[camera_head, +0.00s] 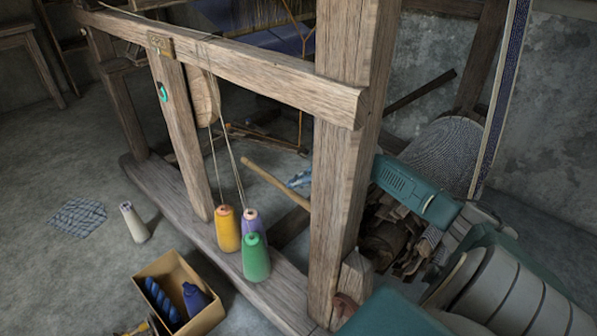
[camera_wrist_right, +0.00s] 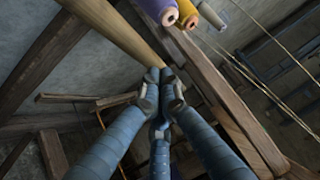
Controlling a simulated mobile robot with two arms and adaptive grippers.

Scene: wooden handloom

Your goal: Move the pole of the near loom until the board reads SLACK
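The near loom's timber frame (camera_head: 335,150) fills the middle of the head view. A pale round pole (camera_head: 270,183) slants down to the right inside it, and its lower end passes behind the thick upright. The pole also shows at the upper left of the right wrist view (camera_wrist_right: 128,33). My right gripper (camera_head: 299,180) shows just above the pole, partly hidden by the upright. In the wrist view its blue-grey fingers (camera_wrist_right: 161,86) meet at the tips beside the pole, with nothing visible between them. My left gripper is out of view.
Orange (camera_head: 228,229), purple (camera_head: 250,222) and green (camera_head: 256,258) cones stand on the loom's base beam. A white cone (camera_head: 134,222) and a cardboard box (camera_head: 172,268) stand on the floor. A wooden paddle (camera_head: 204,97) and cords hang nearby. The left floor is mostly open.

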